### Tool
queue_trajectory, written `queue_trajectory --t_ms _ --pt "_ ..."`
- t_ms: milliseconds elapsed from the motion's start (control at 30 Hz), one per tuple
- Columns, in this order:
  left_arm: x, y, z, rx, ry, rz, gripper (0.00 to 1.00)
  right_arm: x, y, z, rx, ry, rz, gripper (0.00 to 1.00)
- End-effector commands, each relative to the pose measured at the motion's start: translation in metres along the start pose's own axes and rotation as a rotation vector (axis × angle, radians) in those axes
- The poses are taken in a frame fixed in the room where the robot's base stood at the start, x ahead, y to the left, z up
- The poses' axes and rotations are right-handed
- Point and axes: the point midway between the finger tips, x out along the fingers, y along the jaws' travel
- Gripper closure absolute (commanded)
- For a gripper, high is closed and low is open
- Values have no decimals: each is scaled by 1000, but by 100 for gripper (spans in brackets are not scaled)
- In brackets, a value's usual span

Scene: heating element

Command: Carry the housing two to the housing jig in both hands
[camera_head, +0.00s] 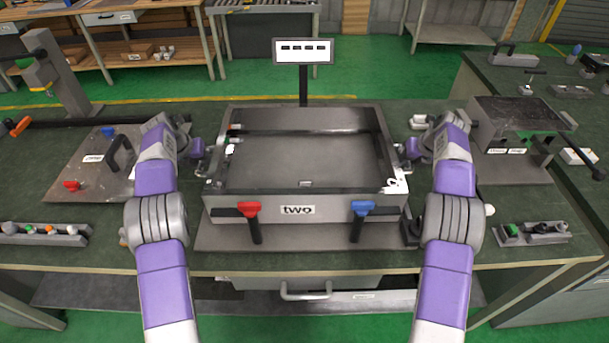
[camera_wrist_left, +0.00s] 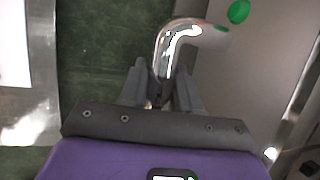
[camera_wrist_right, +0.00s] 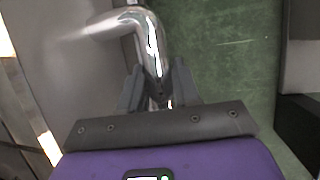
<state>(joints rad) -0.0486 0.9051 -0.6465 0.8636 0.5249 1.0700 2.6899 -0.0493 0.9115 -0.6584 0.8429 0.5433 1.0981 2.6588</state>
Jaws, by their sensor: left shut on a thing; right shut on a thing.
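My left gripper (camera_head: 203,160) is shut on the housing's left chrome handle (camera_wrist_left: 178,42). My right gripper (camera_head: 402,158) is shut on its right chrome handle (camera_wrist_right: 148,40). I cannot tell whether the plate is the housing jig, or whether the housing touches it.
A small display (camera_head: 303,51) stands on a post behind the housing. A plate with a black handle (camera_head: 88,165) lies at left, and a dark-topped stand (camera_head: 515,125) is at right. Small-part trays lie at front left (camera_head: 45,234) and front right (camera_head: 533,233).

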Motion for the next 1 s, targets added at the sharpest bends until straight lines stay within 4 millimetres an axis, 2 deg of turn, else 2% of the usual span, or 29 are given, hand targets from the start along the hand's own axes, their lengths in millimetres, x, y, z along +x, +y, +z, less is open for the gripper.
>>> queue_trajectory --t_ms 233,267,400,767,867,1000 --pt "7 0 -1 2 -9 -3 100 7 0 -1 -2 -8 2 100" --pt "9 1 -4 1 0 -2 65 9 -1 -4 0 0 2 65" --pt "8 1 -3 1 0 -1 44 8 -1 -3 0 0 1 44" --pt "3 2 -3 0 -1 -1 43 8 -2 -3 0 0 0 43" --pt "-9 1 -3 0 -2 -1 43 8 -2 -3 0 0 0 43" --pt "-38 1 -2 1 -5 -1 43 8 -2 -3 0 0 0 43"
